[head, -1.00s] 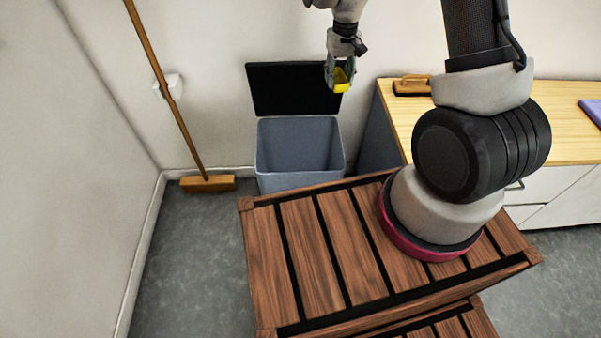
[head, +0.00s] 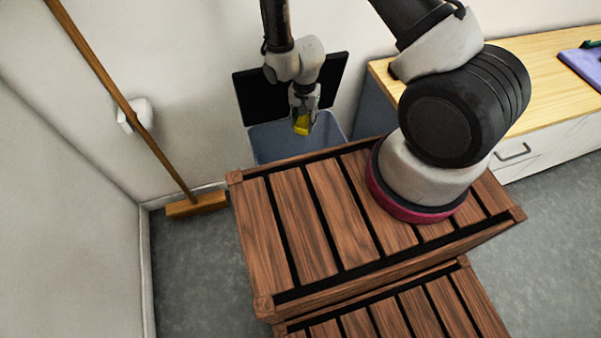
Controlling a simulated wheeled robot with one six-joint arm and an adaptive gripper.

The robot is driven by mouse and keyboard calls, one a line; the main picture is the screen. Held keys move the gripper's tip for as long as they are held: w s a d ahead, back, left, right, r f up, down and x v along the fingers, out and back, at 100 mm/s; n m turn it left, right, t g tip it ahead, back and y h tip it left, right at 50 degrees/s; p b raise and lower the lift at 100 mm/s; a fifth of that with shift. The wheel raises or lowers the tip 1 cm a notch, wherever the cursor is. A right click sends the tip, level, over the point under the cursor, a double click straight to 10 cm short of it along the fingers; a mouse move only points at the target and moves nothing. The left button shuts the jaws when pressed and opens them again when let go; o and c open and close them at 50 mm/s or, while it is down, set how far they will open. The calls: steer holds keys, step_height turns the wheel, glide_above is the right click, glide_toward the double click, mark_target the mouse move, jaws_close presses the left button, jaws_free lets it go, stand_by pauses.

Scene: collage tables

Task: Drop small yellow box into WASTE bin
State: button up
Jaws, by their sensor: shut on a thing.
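My gripper (head: 302,108) is shut on the small yellow box (head: 301,125) and holds it pointing down. In the head view the box shows in front of the open grey-blue bin (head: 268,145), over its opening in the picture. How high the box is above the rim I cannot tell. The bin's black lid (head: 254,99) is tilted up against the wall behind. Any WASTE label is not visible. The bin's lower front is hidden behind the wooden slatted platform.
A broom (head: 197,203) leans at the left wall. A wooden-topped counter (head: 480,92) with a purple item (head: 581,65) stands at the right. The wooden slatted platform (head: 300,215) lies in front of the bin.

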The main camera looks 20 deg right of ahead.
mark_target(304, 127)
steer(key=shift+f, duration=2.9)
steer(key=o, duration=0.8)
steer(key=shift+c, duration=0.2)
step_height(304, 127, up, 12)
